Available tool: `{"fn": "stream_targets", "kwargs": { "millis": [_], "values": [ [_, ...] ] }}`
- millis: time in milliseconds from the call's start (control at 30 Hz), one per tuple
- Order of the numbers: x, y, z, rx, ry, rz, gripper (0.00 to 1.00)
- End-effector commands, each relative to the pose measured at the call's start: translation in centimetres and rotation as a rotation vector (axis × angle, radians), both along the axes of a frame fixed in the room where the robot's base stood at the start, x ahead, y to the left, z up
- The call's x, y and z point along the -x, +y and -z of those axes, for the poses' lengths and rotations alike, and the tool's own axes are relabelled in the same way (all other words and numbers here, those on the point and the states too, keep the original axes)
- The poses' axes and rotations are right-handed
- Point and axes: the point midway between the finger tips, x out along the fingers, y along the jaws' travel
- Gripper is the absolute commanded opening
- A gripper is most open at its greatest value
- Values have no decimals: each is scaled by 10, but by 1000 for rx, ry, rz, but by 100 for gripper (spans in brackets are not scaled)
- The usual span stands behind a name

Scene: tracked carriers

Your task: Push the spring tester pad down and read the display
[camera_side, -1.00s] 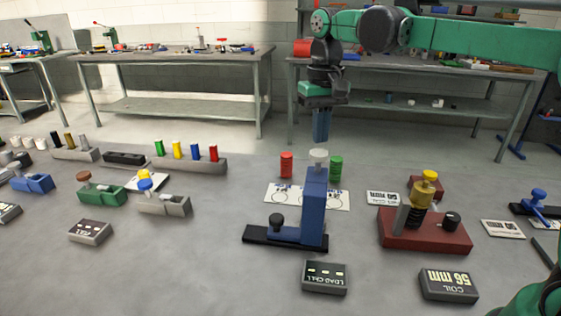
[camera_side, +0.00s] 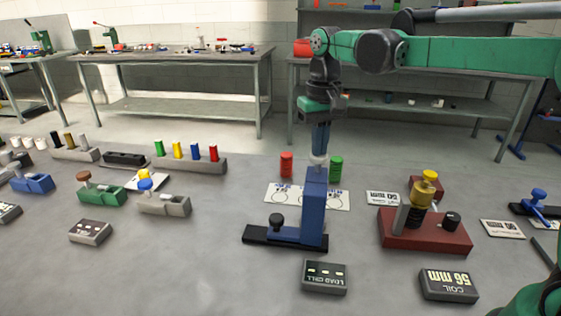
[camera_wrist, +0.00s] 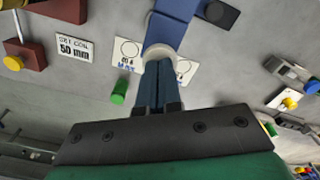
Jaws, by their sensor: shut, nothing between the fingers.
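A blue upright stand with a white round pad (camera_side: 318,160) on top stands on a black base (camera_side: 262,235) in the middle of the side view. The pad also shows in the wrist view (camera_wrist: 160,51), at the fingertips. My gripper (camera_side: 321,152) is shut and empty, pointing straight down, with its tips at the pad's top; whether they press it I cannot tell. The display box (camera_side: 325,276) in front reads LOAD CELL, with small yellow dashes and no number visible.
A red base (camera_side: 425,236) with a spring and yellow knob stands to the right, and a box (camera_side: 448,285) reading COIL 56 mm lies before it. A red cylinder (camera_side: 286,164) and a green cylinder (camera_side: 336,168) stand behind the blue stand.

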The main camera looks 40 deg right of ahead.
Motion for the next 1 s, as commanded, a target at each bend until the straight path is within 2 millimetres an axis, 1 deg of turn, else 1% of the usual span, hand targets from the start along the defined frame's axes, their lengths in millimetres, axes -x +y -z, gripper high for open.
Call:
{"fn": "stream_targets", "kwargs": {
  "millis": [433, 767, 1000],
  "values": [
    [0, 0, 2, 0, 0, 0, 0],
    [0, 0, 8, 0, 0, 0, 0],
    [0, 0, 9, 0, 0, 0, 0]
  ]
}}
